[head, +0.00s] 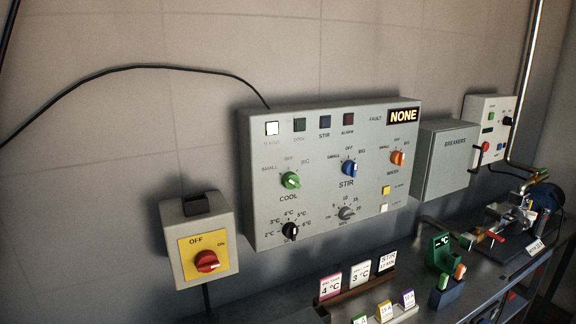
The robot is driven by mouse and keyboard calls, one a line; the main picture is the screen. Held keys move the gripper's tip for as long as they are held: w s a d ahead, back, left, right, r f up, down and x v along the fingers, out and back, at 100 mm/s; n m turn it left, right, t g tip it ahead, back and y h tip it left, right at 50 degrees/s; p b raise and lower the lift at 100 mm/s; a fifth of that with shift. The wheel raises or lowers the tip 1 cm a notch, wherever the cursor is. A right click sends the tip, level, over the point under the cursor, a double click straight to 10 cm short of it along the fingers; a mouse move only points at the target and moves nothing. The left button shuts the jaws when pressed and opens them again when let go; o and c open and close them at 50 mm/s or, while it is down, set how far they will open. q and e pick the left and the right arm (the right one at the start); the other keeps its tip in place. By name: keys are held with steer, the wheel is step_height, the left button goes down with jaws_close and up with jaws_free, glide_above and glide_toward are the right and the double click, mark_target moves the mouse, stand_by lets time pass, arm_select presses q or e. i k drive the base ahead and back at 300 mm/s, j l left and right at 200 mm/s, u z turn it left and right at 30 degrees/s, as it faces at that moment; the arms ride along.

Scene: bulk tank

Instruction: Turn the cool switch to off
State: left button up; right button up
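The cool switch is a green rotary knob (290,180) at the left of the grey control panel (262,215) on the wall, above the word COOL. SMALL is printed at its upper left, OFF above it and BIG at its upper right. Its grip looks slanted from upper left to lower right, but it is too small to tell surely which label it points to. Neither of my grippers is in view, and nothing touches the knob.
A blue stir knob (349,169), an orange knob (397,158) and a black dial (290,231) share the panel. A red-handled switch box (207,261) hangs left. A breakers box (445,160) is right. Cards and small parts stand on the bench below.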

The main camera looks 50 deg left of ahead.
mark_target(290, 179)
steer(key=u, duration=1.15)
